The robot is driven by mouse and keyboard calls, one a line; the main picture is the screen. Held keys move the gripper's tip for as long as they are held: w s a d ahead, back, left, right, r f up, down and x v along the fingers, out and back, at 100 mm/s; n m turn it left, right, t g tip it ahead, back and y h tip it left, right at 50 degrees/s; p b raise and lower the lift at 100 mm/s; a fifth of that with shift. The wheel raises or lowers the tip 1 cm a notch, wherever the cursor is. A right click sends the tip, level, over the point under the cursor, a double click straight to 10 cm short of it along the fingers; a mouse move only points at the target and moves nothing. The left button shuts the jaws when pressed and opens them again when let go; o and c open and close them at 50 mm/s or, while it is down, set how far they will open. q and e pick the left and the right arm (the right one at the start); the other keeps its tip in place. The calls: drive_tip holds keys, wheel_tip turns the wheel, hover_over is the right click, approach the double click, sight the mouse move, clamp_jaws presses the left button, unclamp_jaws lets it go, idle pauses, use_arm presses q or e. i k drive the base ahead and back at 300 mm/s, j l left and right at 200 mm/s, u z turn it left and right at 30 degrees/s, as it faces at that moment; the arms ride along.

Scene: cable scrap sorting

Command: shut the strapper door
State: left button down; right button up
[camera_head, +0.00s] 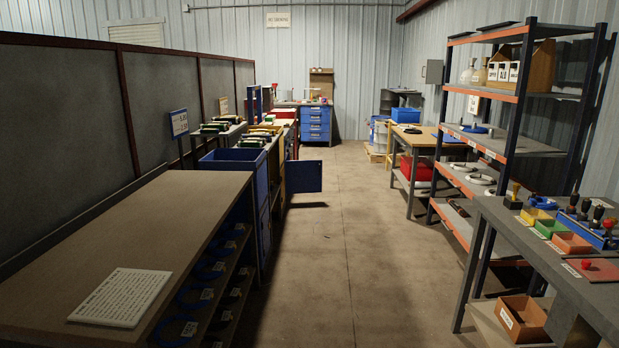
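A blue door panel (304,176) with a small dark mark stands swung out into the aisle, from the row of cabinets on the left. It looks open, roughly square to the cabinet fronts. I cannot tell for certain whether it belongs to the strapper. A yellow-sided unit (281,160) is beside its hinge side, and its inside is hidden from here. Neither of my grippers is in view.
A wooden-topped bench (150,235) with a white sign board (121,297) fills the left front. A blue bin (236,160) stands beyond it. Shelving (508,130) and a grey workbench (560,250) line the right. The concrete aisle (345,240) between is clear.

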sight(302, 177)
drive_tip(key=i+z, duration=0.1)
drive_tip(key=i, duration=7.4)
drive_tip(key=i+u, duration=0.1)
drive_tip(key=i, duration=0.85)
drive_tip(key=i+l+u, duration=0.1)
drive_tip(key=i, duration=0.8)
